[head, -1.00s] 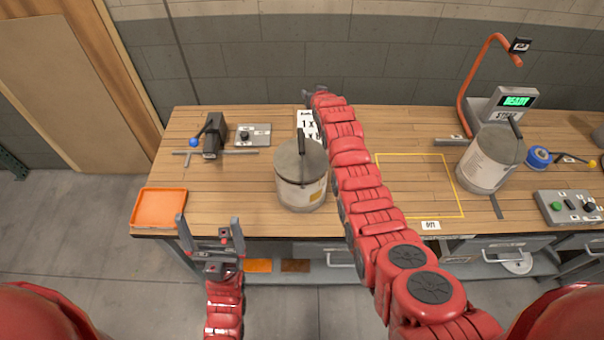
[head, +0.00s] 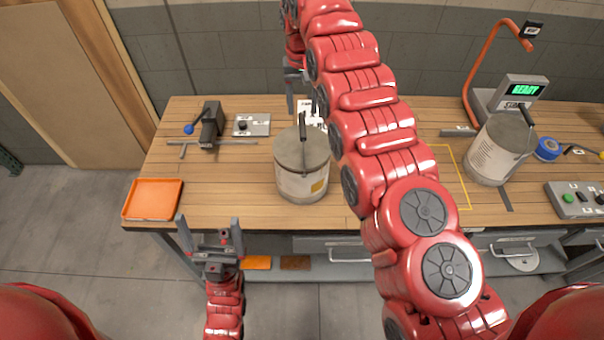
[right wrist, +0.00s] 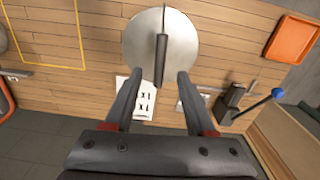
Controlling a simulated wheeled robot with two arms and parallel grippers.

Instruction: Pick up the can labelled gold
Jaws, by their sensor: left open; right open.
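A grey-lidded can (head: 290,180) with a pale label and a gold-yellow patch stands upright on the bench; its writing is too small to read. Its bail handle with a dark grip stands up over the lid. My right gripper (head: 304,100) is open above and behind this can, partly hidden by my arm. In the right wrist view the can's lid (right wrist: 137,40) lies beyond the open fingertips (right wrist: 162,78), with the dark grip (right wrist: 161,62) lined up between them. I cannot tell the height gap. My left gripper (head: 208,225) is open and empty in front of the bench.
A second can (head: 495,155) stands by the scale (head: 515,92) at the right. An orange tray (head: 152,200) lies at the bench's left front. A dark tool with a blue knob (head: 212,122) and a small switch box (head: 252,125) stand behind it. A control box sits far right.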

